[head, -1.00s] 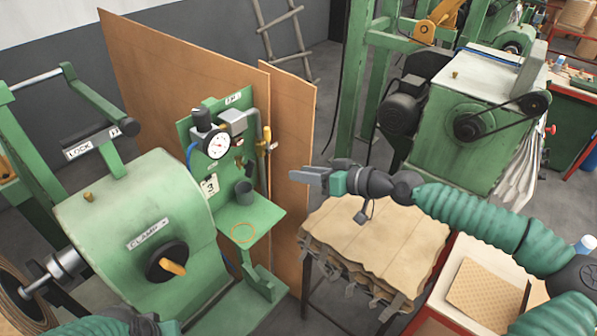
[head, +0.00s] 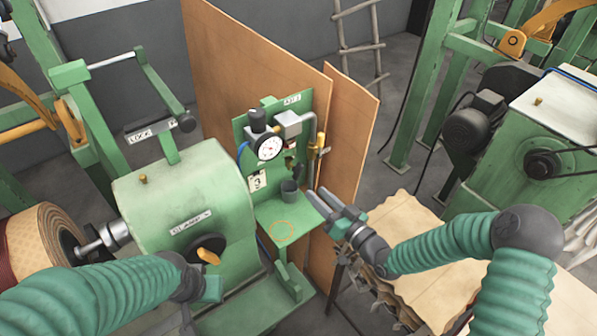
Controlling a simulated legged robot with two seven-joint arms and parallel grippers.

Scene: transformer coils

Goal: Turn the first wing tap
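A green panel (head: 240,128) stands behind a green shelf (head: 262,212). It carries a round white gauge (head: 270,147), a grey box (head: 288,125) and a bent pipe. A brass-yellow tap handle (head: 320,143) is on the pipe at the panel's right edge. A small dark fitting (head: 290,163) sits below the gauge; its shape is too small to tell. My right gripper (head: 315,192) is open and empty, right of the shelf and below the yellow handle, apart from it in the picture. My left gripper (head: 209,290) is low by the green housing; its fingers cannot be made out.
Brown boards (head: 350,125) stand behind the panel. Brown sheets (head: 415,225) lie on a stand at right.

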